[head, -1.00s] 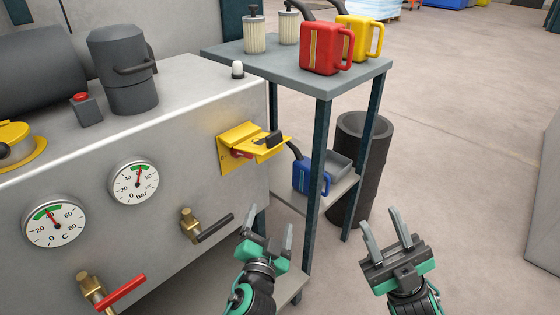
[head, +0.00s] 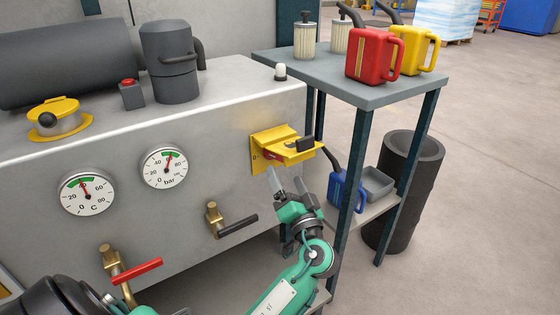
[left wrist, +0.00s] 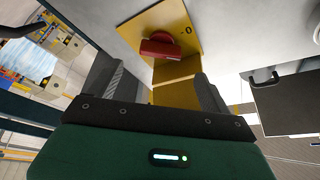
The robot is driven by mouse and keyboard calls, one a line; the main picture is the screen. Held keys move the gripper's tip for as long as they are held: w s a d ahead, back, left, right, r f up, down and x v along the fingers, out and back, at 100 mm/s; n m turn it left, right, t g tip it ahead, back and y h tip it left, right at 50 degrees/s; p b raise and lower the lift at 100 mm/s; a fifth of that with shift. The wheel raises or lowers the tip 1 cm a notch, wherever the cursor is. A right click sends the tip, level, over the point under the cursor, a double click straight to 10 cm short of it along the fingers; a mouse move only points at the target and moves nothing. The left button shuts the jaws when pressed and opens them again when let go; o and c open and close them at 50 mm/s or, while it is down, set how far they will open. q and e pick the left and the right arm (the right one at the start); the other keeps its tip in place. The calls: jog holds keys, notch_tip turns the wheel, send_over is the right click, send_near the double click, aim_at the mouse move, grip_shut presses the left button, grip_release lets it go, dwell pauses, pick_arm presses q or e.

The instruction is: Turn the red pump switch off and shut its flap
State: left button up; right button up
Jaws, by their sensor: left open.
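The yellow switch plate (head: 258,150) is on the front of the grey machine. The red switch (head: 270,156) shows partly beneath the flap; in the left wrist view the red switch (left wrist: 160,47) lies crosswise on the yellow plate, near a "0" mark. My left gripper (head: 287,183) is open and empty, just below the flap and apart from it. In the left wrist view, the switch lies ahead, between the fingers (left wrist: 158,88). My right gripper is out of view.
A brass valve with a black lever (head: 236,225) is below left of the plate. A brass valve with a red lever (head: 137,270) is farther left. A shelf table (head: 375,92) with red and yellow cans stands close on the right, a dark bin (head: 405,190) beside it.

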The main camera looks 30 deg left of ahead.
aim_at(278, 159)
pick_arm(q)
jog(key=x, duration=0.7)
jog(key=c, duration=1)
